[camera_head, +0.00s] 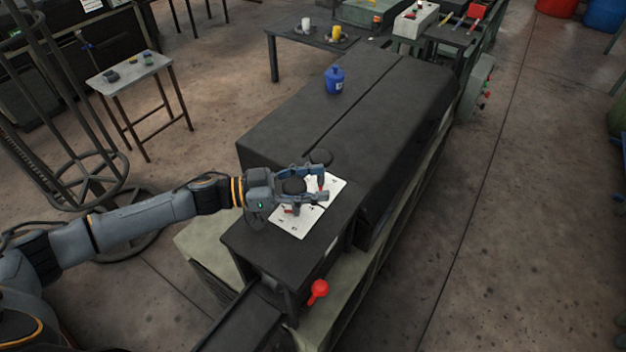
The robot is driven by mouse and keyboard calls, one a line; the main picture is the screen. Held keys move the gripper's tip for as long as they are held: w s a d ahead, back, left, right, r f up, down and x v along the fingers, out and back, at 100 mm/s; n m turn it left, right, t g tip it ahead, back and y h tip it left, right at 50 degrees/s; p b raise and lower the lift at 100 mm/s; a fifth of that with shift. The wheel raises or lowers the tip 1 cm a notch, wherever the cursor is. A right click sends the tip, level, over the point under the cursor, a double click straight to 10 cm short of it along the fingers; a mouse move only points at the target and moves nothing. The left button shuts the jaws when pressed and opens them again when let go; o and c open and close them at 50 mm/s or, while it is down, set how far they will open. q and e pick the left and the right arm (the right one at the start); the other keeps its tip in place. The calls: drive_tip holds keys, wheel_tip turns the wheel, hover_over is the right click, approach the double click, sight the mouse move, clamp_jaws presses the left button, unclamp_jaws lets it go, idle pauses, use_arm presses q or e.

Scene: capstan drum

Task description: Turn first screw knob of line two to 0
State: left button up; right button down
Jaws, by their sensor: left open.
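A white dial plate (301,222) with small dark marks lies on top of the dark machine housing. Small red parts, perhaps pointers, show near its upper and left edges. A dark round knob (293,186) shows between the fingers of my left gripper (323,185), which reaches in from the left over the plate. The left gripper is open, with one finger on the far side of this knob and one on the near side. I cannot tell whether they touch it. The plate's numbers are partly hidden and too small to read. My right gripper is not in view.
A blue container (334,79) stands on the long dark machine cover (290,125). A red knob lever (318,290) sticks out at the near side of the machine. A small table (131,70) stands at left. The floor at right is clear.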

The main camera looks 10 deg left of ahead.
use_arm(q)
drive_tip(key=c, duration=0.9)
drive_tip(key=shift+d, duration=0.1)
drive_tip(key=shift+c, duration=0.8)
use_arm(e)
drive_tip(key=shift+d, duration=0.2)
use_arm(q)
drive_tip(key=shift+c, duration=0.2)
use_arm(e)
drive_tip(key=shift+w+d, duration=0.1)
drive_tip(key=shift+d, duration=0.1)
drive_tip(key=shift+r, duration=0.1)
